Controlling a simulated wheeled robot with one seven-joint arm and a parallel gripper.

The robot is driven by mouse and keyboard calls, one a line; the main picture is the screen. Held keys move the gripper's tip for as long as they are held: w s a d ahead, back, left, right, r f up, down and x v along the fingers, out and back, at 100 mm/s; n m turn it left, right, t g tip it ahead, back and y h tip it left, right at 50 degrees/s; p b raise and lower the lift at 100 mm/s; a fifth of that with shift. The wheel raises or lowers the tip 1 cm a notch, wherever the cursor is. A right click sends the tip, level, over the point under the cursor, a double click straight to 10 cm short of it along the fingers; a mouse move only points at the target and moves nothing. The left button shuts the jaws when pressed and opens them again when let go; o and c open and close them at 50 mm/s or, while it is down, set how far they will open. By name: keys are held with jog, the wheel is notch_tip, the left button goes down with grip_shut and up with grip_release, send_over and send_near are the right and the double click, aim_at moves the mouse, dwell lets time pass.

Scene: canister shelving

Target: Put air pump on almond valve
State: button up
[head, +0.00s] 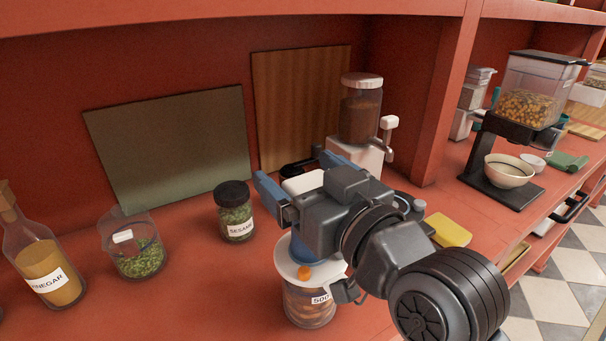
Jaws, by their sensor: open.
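A jar with brown contents (308,306) stands on the shelf, with a white lid (288,268) and an orange knob on it. I take it for the almond jar, but its label is only partly readable. A white-topped piece (303,182), apparently the air pump, shows between the blue fingers of my gripper (299,174). A blue part shows just above the lid, under my gripper, and looks like the pump's lower end. My gripper is open, its fingers on either side of the white top. The wrist hides the valve and most of the pump, so I cannot tell whether they touch.
A sesame jar (236,212), a clear container of green bits (138,250) and a vinegar bottle (44,268) stand to the left. A grinder (360,112) stands behind, a yellow block (449,231) right. Boards lean on the back wall.

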jog(key=shift+r, duration=0.1)
jog(key=shift+s+d, duration=0.1)
jog(key=p+v, duration=0.1)
jog(key=v, duration=1)
jog(key=shift+s+d, duration=0.15)
jog(key=shift+s, duration=0.2)
